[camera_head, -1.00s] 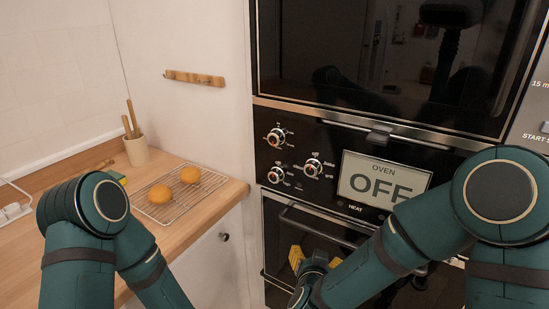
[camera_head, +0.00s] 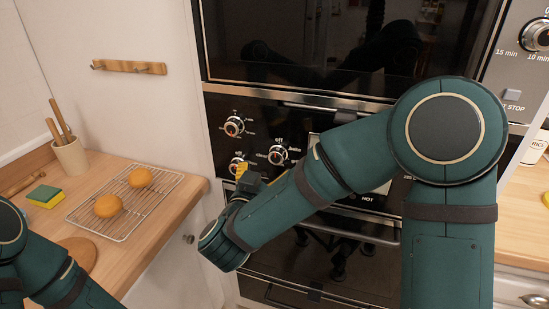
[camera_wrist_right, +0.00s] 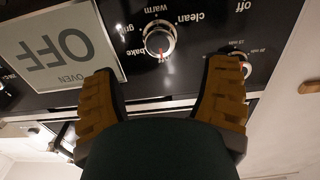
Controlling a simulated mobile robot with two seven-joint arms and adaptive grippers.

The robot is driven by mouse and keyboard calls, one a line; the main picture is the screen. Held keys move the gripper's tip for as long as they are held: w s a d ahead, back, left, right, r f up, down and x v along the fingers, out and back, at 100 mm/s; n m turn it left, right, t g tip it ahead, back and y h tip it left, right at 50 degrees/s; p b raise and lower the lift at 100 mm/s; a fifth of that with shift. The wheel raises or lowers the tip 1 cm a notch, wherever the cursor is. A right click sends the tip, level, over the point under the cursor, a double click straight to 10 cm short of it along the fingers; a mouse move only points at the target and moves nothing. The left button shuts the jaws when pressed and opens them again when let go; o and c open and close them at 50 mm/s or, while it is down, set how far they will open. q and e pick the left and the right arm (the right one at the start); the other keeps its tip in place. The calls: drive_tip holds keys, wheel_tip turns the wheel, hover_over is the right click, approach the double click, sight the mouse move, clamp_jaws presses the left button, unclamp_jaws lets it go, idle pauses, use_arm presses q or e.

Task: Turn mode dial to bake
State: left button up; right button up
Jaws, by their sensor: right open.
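The mode dial (camera_head: 278,155) is a round silver knob on the black oven panel, with "off" printed above it. My right gripper (camera_head: 246,174) has yellow-brown fingers and is in front of the panel, left of and lower than the dial in the head view. In the wrist view its open fingers (camera_wrist_right: 163,82) are apart, with the dial beyond the gap, not gripped. My left gripper is out of view.
The oven display (camera_wrist_right: 60,48) reads OFF. Two other knobs sit left of the mode dial, one upper (camera_head: 234,126) and one lower (camera_head: 237,166). The oven door handle (camera_head: 350,232) runs below. A counter (camera_head: 150,245) holds a rack (camera_head: 160,205) with buns and a sponge (camera_head: 45,196).

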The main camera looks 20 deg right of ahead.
sight(276, 157)
drive_tip(key=x, duration=0.6)
drive_tip(key=shift+w+d, duration=0.2)
drive_tip(key=shift+w, duration=0.05)
drive_tip(key=c, duration=1.2)
drive_tip(key=shift+c, duration=0.2)
